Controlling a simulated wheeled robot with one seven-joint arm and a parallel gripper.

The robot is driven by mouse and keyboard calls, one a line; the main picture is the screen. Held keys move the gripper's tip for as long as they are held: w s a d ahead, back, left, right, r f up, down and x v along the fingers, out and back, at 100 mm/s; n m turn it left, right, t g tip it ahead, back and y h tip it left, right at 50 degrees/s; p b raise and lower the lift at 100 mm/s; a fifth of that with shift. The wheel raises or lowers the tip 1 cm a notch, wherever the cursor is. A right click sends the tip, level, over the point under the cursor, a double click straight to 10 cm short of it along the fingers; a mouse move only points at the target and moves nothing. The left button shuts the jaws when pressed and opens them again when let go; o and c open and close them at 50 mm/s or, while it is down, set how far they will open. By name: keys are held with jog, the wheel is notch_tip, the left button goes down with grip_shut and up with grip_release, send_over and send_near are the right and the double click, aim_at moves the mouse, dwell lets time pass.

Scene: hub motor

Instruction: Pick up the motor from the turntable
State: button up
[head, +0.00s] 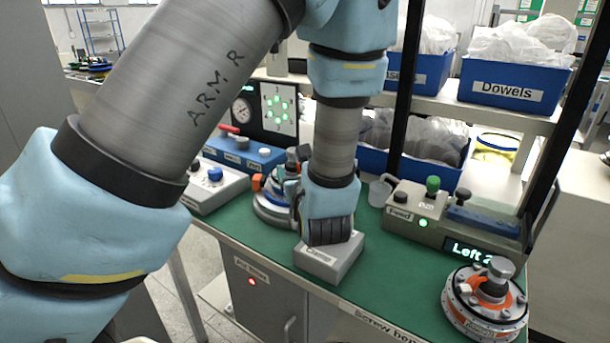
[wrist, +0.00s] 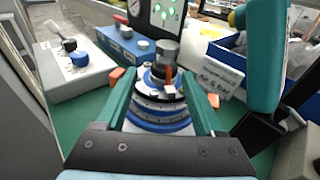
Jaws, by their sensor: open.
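A round motor (wrist: 160,105) with blue, white and grey rings and a grey cylindrical top stands upright in the wrist view. It also shows in the head view (head: 270,208), partly hidden by my arm's end. I cannot make out a separate turntable beneath it. My gripper (wrist: 165,88) is open, with its two green fingers one on each side of the motor and their orange tips apart. Nothing is held, and I cannot tell whether a finger touches the motor. A second motor-like unit (head: 485,303), grey and orange, stands at the right end of the bench in the head view.
The green bench top (head: 385,275) has free room at the centre front. A grey box (head: 330,262) stands below my wrist. Control boxes (head: 215,185) line the left, and a display unit (head: 455,225) stands at right. A small sign (wrist: 220,75) stands right of the motor. Blue bins (head: 515,85) fill the shelf.

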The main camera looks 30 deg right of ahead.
aim_at(297, 162)
jog(key=w+d, duration=0.1)
jog(key=w, duration=0.1)
jog(key=w+d+p, duration=0.1)
jog(key=shift+w+d+f, duration=0.15)
jog(key=shift+w+f, duration=0.05)
jog(key=shift+w, duration=0.2)
jog(key=p+x, duration=0.3)
jog(key=x, duration=0.2)
jog(key=shift+w, duration=0.25)
jog(key=shift+w+f, duration=0.15)
jog(key=shift+w, duration=0.3)
grip_shut()
jog(key=shift+h, duration=0.3)
